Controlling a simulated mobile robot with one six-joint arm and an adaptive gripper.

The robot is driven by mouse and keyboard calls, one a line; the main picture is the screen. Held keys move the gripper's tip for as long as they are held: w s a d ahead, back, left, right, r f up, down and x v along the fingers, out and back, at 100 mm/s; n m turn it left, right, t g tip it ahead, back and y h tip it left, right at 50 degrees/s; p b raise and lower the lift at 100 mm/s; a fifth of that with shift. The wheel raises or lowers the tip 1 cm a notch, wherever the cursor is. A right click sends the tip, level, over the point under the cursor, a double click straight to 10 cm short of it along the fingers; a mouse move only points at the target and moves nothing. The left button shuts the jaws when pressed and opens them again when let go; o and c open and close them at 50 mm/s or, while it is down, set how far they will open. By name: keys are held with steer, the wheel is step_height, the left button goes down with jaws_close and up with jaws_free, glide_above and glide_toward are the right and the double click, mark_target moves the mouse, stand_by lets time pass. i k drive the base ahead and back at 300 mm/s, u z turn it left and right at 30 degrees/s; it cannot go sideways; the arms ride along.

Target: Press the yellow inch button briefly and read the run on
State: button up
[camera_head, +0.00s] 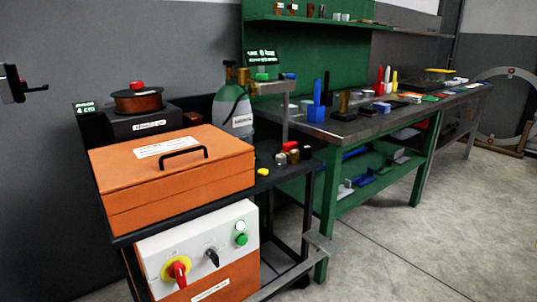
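No yellow inch button can be made out for certain. A small yellow piece (263,171) sits on the dark trolley top, right of the orange box; I cannot tell whether it is a button. The white control panel (200,245) carries a red rotary switch on a yellow plate (177,270), a black selector (212,257), and a white and a green button (241,239). A round brown-orange piece with a red knob (138,98) sits on a black box at the back left. A small display (85,107) beside it seems to read 4 cm. My gripper is not identifiable here.
An orange lidded box (172,178) with a black handle fills the trolley's near part. A grey-green bottle (234,108) stands behind it. A long bench (345,125) with tools runs right. A dark fixture (14,84) shows at the left edge. Floor (430,235) at right is clear.

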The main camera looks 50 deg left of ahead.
mark_target(263, 172)
steer(key=u, duration=0.05)
steer(key=i, duration=1.8)
steer(key=u, duration=2.85)
